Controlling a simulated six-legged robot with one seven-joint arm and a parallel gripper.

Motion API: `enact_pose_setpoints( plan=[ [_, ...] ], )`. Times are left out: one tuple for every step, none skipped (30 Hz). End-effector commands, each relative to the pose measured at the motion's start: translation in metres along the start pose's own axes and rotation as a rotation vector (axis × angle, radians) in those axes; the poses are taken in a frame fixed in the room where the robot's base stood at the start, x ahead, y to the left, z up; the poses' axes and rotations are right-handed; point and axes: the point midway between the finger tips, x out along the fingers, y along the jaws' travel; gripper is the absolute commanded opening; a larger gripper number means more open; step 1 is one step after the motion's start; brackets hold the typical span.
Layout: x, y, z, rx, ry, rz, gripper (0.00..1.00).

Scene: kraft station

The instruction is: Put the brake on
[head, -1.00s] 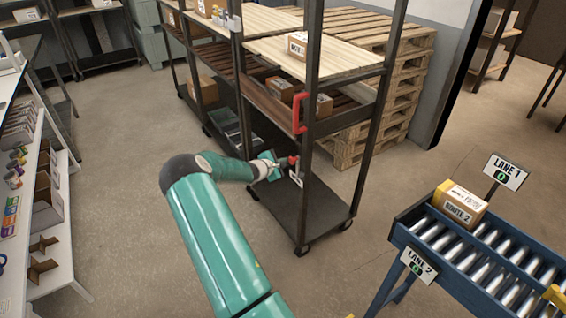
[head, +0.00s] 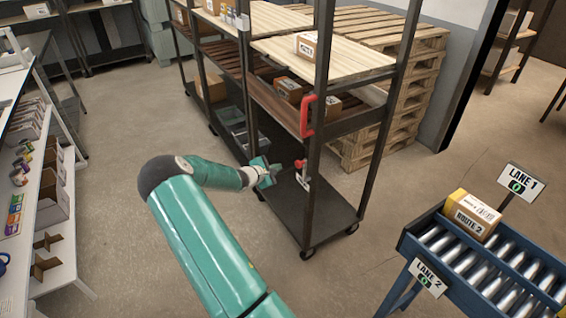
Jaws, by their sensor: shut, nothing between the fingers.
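The rolling shelf cart (head: 318,185) stands in the middle of the head view, with dark posts and wheels. A small red brake handle (head: 299,164) sits low on its near post, above a small white tag (head: 303,182). The handle's exact position is too small to read. My gripper (head: 276,170) is shut and empty, just left of the red handle, with a small gap showing between them. A larger red grab handle (head: 307,116) is higher on the same post.
A blue roller conveyor (head: 470,265) with a ROUTE 2 box (head: 471,215) stands at right. Stacked pallets (head: 385,120) are behind the cart. A white shelf bench (head: 45,200) lines the left. The floor between bench and cart is clear.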

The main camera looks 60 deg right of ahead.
Motion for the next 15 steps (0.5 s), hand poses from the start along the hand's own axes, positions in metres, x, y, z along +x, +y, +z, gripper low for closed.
enact_pose_setpoints(
  plan=[
    [-0.011, -0.003, -0.001, -0.002, 0.001, 0.001, 0.0],
    [-0.017, -0.004, -0.002, -0.003, 0.001, 0.002, 0.0],
    [-0.024, -0.007, -0.002, -0.002, 0.0, 0.001, 0.0],
    [-0.029, -0.009, -0.003, -0.001, 0.0, 0.002, 0.0],
    [-0.032, -0.01, -0.003, -0.001, 0.0, 0.002, 0.0],
    [-0.037, -0.011, -0.003, -0.001, 0.0, 0.002, 0.0],
    [-0.04, -0.012, -0.004, -0.001, 0.0, 0.002, 0.0],
    [-0.042, -0.013, -0.004, -0.001, 0.0, 0.002, 0.0],
    [-0.044, -0.014, -0.004, -0.001, 0.0, 0.001, 0.0],
    [-0.045, -0.015, -0.004, -0.001, -0.001, 0.001, 0.0],
    [-0.045, -0.015, -0.004, 0.0, -0.001, 0.001, 0.0],
    [-0.046, -0.015, -0.004, 0.0, -0.001, 0.001, 0.0],
    [-0.046, -0.015, -0.004, 0.0, -0.001, 0.001, 0.0],
    [-0.046, -0.015, -0.004, 0.0, -0.001, 0.001, 0.0],
    [-0.045, -0.015, -0.004, 0.0, -0.001, 0.001, 0.0]
  ],
)
